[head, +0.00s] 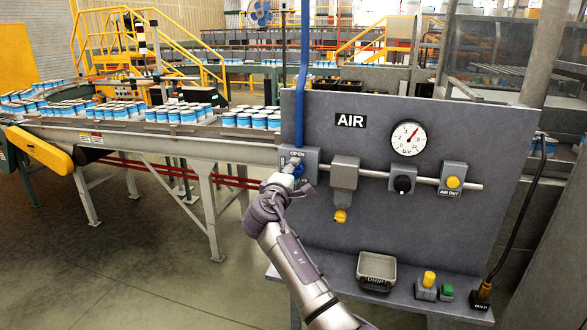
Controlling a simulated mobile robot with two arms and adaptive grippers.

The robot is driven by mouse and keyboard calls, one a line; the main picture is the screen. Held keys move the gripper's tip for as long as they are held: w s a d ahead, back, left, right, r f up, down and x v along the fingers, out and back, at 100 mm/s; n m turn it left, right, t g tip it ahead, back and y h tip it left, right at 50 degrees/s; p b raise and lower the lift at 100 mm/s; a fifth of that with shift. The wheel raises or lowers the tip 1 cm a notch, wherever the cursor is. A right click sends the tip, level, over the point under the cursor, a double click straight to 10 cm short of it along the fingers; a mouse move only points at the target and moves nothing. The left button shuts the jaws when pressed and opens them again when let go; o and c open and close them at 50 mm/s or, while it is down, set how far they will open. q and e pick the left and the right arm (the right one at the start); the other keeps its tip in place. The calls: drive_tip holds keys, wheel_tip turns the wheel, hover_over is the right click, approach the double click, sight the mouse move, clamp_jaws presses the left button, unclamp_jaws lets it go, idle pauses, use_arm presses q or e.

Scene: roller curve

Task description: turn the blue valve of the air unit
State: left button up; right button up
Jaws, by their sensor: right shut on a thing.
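The grey air unit panel (440,205) stands upright at centre right, with an AIR label and a round bar gauge (408,138). The blue valve (299,171) sits at the panel's left side, under a blue pipe (303,70) and beside an OPEN label. My right gripper (291,167) is at the valve, shut on it. The gripper hides much of the valve, so its angle is hard to tell. My left gripper is out of view.
A filter with a yellow drain (341,215), a black knob (402,184) and a yellow button (453,182) lie right along the pipe. A drip tray (377,271) stands on the ledge below. A conveyor with several blue-and-white cans (188,115) runs at left.

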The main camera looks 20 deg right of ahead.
drive_tip(key=shift+r+n, duration=0.1)
drive_tip(key=shift+n, duration=0.3)
drive_tip(key=o, duration=1.1)
drive_tip(key=shift+o, duration=0.2)
drive_tip(key=shift+a, duration=0.1)
drive_tip(key=v, duration=1.2)
